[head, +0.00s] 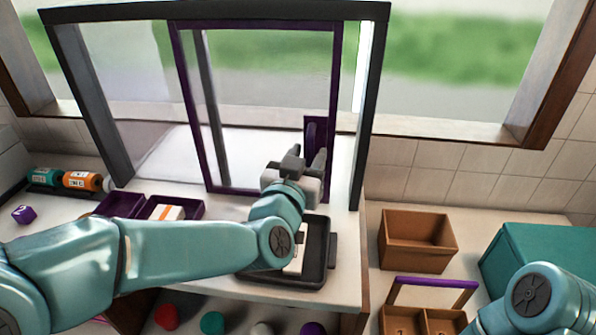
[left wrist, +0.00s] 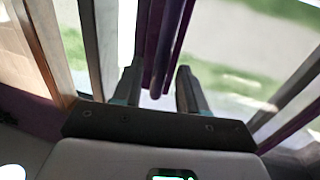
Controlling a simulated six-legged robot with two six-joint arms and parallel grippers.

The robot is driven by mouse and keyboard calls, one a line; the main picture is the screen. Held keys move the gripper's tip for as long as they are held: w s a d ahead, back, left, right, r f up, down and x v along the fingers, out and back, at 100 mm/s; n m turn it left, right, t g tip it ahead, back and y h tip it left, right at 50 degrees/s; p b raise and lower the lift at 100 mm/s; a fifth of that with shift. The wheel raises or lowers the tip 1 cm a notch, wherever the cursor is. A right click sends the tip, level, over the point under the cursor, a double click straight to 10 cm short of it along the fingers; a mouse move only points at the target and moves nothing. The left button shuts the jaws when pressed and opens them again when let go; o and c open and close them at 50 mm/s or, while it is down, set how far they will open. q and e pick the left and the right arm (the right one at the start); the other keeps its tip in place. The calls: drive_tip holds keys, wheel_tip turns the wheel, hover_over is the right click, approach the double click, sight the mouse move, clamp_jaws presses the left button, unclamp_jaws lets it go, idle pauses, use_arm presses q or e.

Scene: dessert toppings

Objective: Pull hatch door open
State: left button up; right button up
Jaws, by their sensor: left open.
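The hatch door (head: 186,90) is a clear pane in a purple frame, set in a dark grey surround (head: 365,110). Its purple handle (head: 316,132) is at the lower right of the door. My left gripper (head: 308,160) is open at the handle, its fingers pointing toward the door. In the left wrist view, the purple handle bar (left wrist: 160,75) reaches between the two open fingers of my left gripper (left wrist: 160,92), with a gap on the right side. Whether either finger touches it I cannot tell. My right gripper is out of view; only part of my right arm shows.
A black tray (head: 325,270) lies under my left forearm. Purple trays (head: 122,204) and bottles (head: 80,180) are on the left. A brown box (head: 418,238), a purple-handled wooden caddy (head: 435,284) and a teal box (head: 540,250) are on the right.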

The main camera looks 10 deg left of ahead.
use_arm(q)
drive_tip(key=s+a+b, duration=0.2)
drive_tip(key=s+a, duration=0.1)
drive_tip(key=s, duration=1.2)
drive_tip(key=shift+s, duration=0.35)
drive_tip(key=shift+a, duration=0.1)
